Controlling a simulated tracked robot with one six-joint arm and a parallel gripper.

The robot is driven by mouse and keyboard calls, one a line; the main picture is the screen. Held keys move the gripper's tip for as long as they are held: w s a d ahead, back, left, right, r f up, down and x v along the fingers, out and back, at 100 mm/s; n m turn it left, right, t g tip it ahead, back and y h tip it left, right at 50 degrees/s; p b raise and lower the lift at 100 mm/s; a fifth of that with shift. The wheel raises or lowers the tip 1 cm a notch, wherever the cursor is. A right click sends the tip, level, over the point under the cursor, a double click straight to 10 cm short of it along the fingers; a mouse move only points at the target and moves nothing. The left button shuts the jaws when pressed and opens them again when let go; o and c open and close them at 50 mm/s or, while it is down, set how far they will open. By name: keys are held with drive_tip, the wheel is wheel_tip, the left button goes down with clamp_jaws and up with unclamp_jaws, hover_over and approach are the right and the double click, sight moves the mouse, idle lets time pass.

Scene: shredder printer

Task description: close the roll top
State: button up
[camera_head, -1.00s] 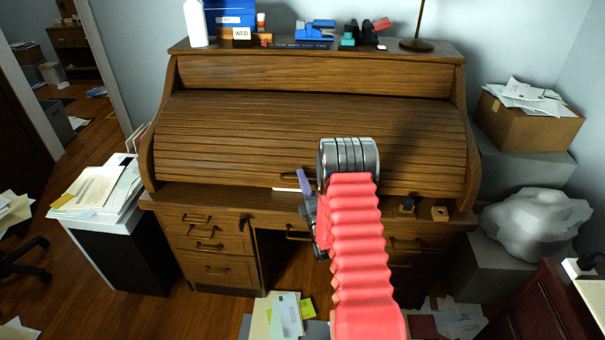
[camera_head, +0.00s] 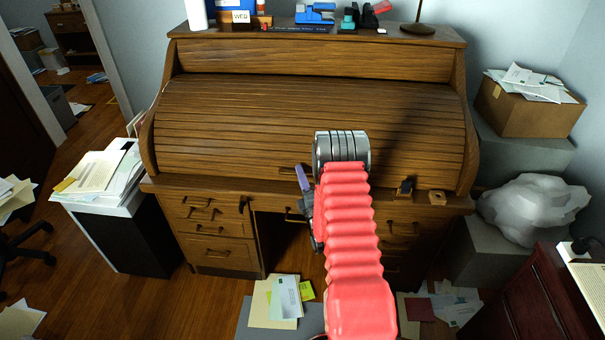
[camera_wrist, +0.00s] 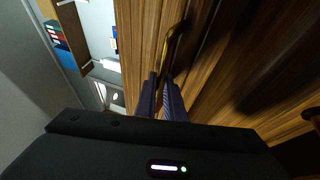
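The roll top (camera_head: 235,125) is a brown slatted cover on the wooden desk. It is down over the desk front, and its lower edge appears to meet the desktop, though my arm hides part of that edge. A brass handle (camera_head: 290,170) sits low on it and also shows in the wrist view (camera_wrist: 171,45). My gripper (camera_head: 303,180) is at this handle, left of my red arm. In the wrist view its dark purple fingers (camera_wrist: 160,80) are close together, with their tips at the handle's near end. I cannot tell whether they hold or only touch it.
Two small items (camera_head: 405,187) stand on the desk's front ledge, right of my arm. Papers (camera_head: 285,300) lie on the floor in front. A paper-topped cabinet (camera_head: 105,215) stands left, and a cardboard box (camera_head: 525,108) and a grey-white bag (camera_head: 535,208) are right.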

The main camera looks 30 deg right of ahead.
drive_tip(key=shift+s+a+f+g, duration=0.1)
drive_tip(key=shift+a+f+g, duration=0.2)
drive_tip(key=shift+f, duration=0.45)
drive_tip(key=shift+s+a+f, duration=0.1)
drive_tip(key=shift+s+f, duration=0.05)
drive_tip(key=shift+s, duration=0.3)
drive_tip(key=v, duration=1.2)
drive_tip(key=shift+s+r, duration=0.3)
